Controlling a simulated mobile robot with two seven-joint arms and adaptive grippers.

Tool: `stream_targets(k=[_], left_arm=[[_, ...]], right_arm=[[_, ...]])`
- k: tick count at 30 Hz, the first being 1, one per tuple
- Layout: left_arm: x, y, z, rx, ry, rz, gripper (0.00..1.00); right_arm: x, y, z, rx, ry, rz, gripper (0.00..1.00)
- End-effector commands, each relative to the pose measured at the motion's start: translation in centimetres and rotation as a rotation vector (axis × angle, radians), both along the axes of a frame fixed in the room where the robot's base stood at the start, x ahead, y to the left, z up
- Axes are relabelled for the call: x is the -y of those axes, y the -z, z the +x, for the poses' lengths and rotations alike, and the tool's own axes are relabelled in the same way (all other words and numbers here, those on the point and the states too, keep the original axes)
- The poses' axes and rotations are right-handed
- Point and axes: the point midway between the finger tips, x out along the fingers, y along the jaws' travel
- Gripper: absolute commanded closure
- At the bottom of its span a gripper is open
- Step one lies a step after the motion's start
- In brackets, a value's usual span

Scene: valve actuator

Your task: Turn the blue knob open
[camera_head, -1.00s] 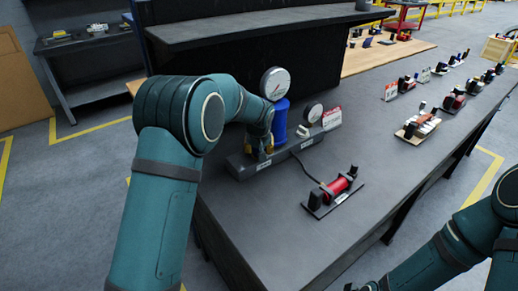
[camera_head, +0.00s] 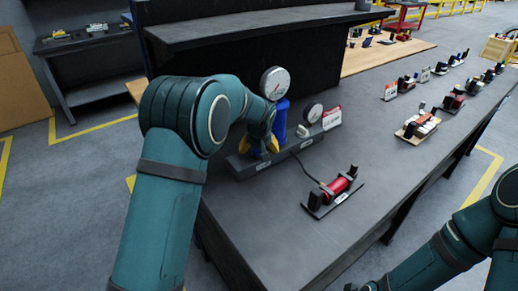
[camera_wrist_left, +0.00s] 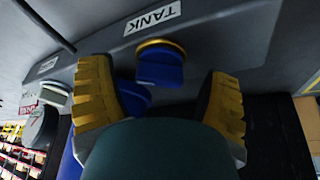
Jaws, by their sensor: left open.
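The blue knob (camera_wrist_left: 160,66) with a yellow collar sits on the grey manifold base beside the TANK label, in the left wrist view. My left gripper (camera_wrist_left: 160,82) is open, with one yellow-padded finger on each side of the knob and a visible gap to both. In the head view my left gripper (camera_head: 262,145) is at the manifold base (camera_head: 240,168), in front of the blue cylinder (camera_head: 280,122); the knob is hidden there by the gripper. My right arm (camera_head: 450,255) enters at lower right; its fingers are not visible.
A red cylindrical device (camera_head: 337,187) lies nearer on the dark table (camera_head: 280,230). A shelf (camera_head: 250,27) overhangs behind.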

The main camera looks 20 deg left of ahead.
Motion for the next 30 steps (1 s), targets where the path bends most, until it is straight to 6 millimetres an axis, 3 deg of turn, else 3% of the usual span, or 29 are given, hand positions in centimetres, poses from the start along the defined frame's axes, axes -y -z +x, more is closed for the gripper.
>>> stream_targets(k=[7,21,30], left_arm=[[0.2,-1.1,-0.3,0.004,0.002,0.0,0.22],[1.2,-9.1,-3.5,0.003,0.001,-0.001,0.22],[1.4,-11.1,-4.4,0.0,0.0,0.001,0.22]], right_arm=[[0.0,0.0,0.0,0.0,0.0,0.0,0.53],[0.0,0.0,0.0,0.0,0.0,0.0,0.53],[0.0,0.0,0.0,0.0,0.0,0.0,0.53]])
